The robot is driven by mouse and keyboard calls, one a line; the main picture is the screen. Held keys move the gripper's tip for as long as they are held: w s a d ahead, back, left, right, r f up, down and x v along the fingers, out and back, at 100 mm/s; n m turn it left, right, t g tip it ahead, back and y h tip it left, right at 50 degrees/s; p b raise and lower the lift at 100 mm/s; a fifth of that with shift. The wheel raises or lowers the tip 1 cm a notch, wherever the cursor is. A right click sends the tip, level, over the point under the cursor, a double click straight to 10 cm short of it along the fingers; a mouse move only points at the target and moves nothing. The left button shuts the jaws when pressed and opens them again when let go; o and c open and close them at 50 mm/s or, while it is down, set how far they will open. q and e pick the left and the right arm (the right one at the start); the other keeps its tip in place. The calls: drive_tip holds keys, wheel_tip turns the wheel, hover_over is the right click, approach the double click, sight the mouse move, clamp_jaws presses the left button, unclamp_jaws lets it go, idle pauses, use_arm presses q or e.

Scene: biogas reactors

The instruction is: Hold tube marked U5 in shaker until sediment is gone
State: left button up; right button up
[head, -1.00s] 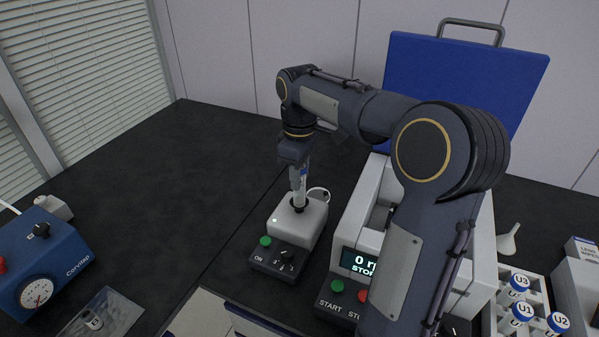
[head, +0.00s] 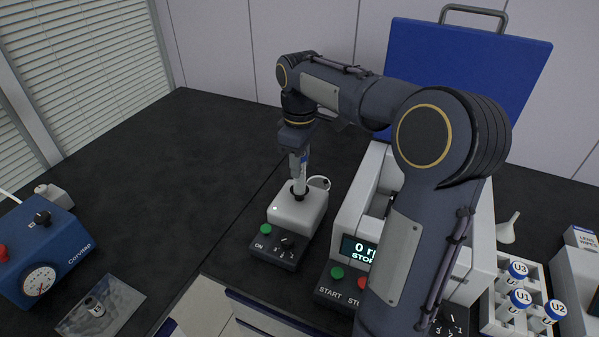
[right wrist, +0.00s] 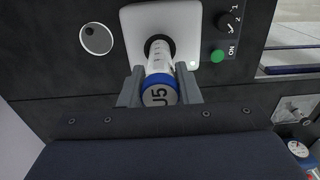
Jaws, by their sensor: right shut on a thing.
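The tube marked U5 (right wrist: 160,82) has a blue and grey cap and a clear graduated body in the right wrist view. My right gripper (head: 299,160) is shut on it near the cap; its fingers also show in the right wrist view (right wrist: 160,90). The tube (head: 299,182) stands nearly upright with its lower end in the black cup of the white shaker (head: 305,208). The shaker has a green ON button (head: 266,229) and a dial. I cannot make out sediment in the tube. My left gripper is out of view.
A centrifuge (head: 352,225) reading 0 and STOP stands right of the shaker, its blue lid (head: 470,90) raised. A rack (head: 490,318) with tubes U1, U2 and U3 is at the right. A blue Corvitap device (head: 45,250) is at the left.

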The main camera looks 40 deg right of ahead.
wheel_tip(320, 180, up, 8)
drive_tip(key=p, duration=0.8)
idle(0.6)
